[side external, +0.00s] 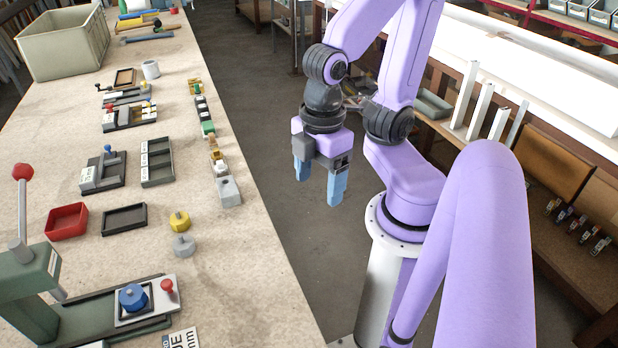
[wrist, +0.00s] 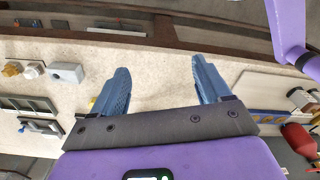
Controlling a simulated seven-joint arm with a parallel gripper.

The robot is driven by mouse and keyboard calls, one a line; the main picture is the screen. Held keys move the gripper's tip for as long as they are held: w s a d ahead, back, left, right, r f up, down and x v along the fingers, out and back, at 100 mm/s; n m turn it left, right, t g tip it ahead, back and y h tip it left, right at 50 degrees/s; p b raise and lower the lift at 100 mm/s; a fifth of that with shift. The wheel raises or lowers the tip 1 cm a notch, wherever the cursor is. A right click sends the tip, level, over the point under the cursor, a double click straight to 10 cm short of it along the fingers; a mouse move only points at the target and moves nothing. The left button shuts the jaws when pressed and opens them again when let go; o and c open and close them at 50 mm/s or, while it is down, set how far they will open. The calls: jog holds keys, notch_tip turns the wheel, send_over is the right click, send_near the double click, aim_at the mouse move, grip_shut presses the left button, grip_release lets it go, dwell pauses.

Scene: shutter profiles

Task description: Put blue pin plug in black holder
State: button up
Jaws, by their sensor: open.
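My gripper (side external: 319,188) hangs open and empty beyond the right edge of the bench, apart from everything on it. Its two blue fingers also show spread apart in the wrist view (wrist: 160,64), with nothing between them. A small blue-topped pin (side external: 107,151) stands upright at a dark holder (side external: 103,173) with a white label, left of centre on the bench. A larger round blue knob (side external: 133,297) sits on a light plate in the front fixture. Which blue piece is the pin plug I cannot tell for sure. A shallow black tray (side external: 125,220) lies empty nearer the front.
A red tray (side external: 67,221), a yellow knob (side external: 179,221) and a grey knob (side external: 184,246) lie nearby. A green press with a red-balled lever (side external: 22,172) stands front left. A row of small blocks lines the bench's right side. A beige crate (side external: 64,44) stands far left.

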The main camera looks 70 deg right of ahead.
jog(key=shift+d+r, duration=0.1)
jog(key=shift+d, duration=0.1)
jog(key=w+a+r+n, duration=0.2)
jog(key=w+a+n, duration=0.1)
jog(key=w+a, duration=0.45)
jog(key=w+a+r+n, duration=0.2)
jog(key=w+a, duration=0.5)
jog(key=a, duration=0.1)
jog(key=n, duration=0.5)
send_over(129, 291)
notch_tip(129, 291, down, 12)
jog(key=shift+d+f, duration=0.1)
jog(key=shift+d, duration=0.05)
jog(key=shift+f, duration=2.8)
